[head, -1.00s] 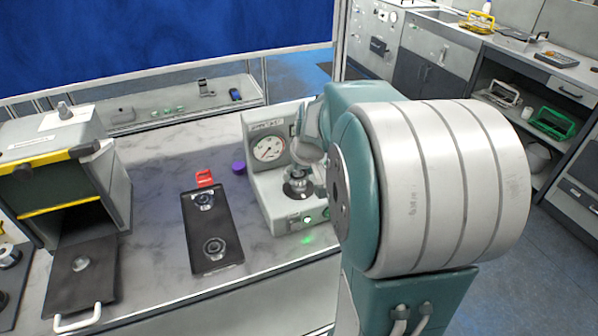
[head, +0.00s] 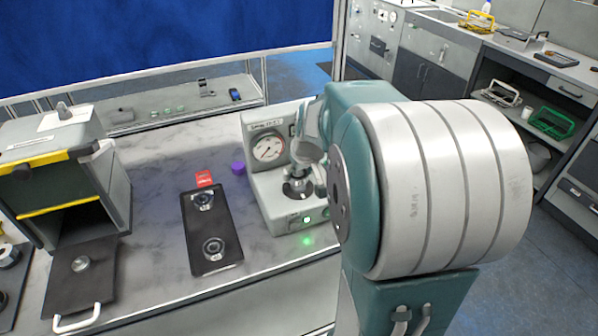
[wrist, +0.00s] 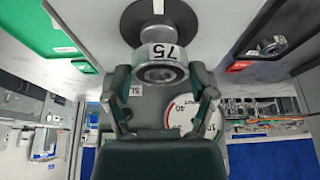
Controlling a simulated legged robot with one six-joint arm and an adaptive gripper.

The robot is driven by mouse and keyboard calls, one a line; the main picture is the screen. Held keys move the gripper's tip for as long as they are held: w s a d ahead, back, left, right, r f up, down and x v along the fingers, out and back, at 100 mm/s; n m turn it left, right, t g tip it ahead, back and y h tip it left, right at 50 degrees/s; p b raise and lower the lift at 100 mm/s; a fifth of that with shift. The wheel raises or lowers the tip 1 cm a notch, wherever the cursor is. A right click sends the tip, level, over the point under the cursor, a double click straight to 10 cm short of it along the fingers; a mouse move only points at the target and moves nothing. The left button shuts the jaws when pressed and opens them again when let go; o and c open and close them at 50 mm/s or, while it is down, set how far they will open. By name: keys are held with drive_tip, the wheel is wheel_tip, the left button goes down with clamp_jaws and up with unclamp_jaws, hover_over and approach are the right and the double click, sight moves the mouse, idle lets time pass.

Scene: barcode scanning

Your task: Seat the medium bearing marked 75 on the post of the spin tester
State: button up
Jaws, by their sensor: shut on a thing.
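The spin tester (head: 280,205) stands on the marble-topped table, with a round gauge and a lit green button. Its dark round base under the post shows at the top of the wrist view (wrist: 128,22). The bearing marked 75 (wrist: 162,72) is a metal ring between my gripper's fingers (wrist: 162,78), its label facing the wrist camera. My gripper is shut on it, close over the dark base. I cannot tell whether the bearing surrounds the post or how far down it sits. In the head view my arm partly hides the gripper and bearing.
A black tray (head: 215,232) with two bearings lies left of the tester. A red object (head: 204,178) and a purple object (head: 238,168) stand behind it. A grey box with yellow edging (head: 50,150) is at the left. Marble between box and tray is clear.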

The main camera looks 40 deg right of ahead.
drive_tip(key=shift+f, duration=1.1)
idle(0.6)
drive_tip(key=o, duration=1.2)
drive_tip(key=shift+r, duration=3.75)
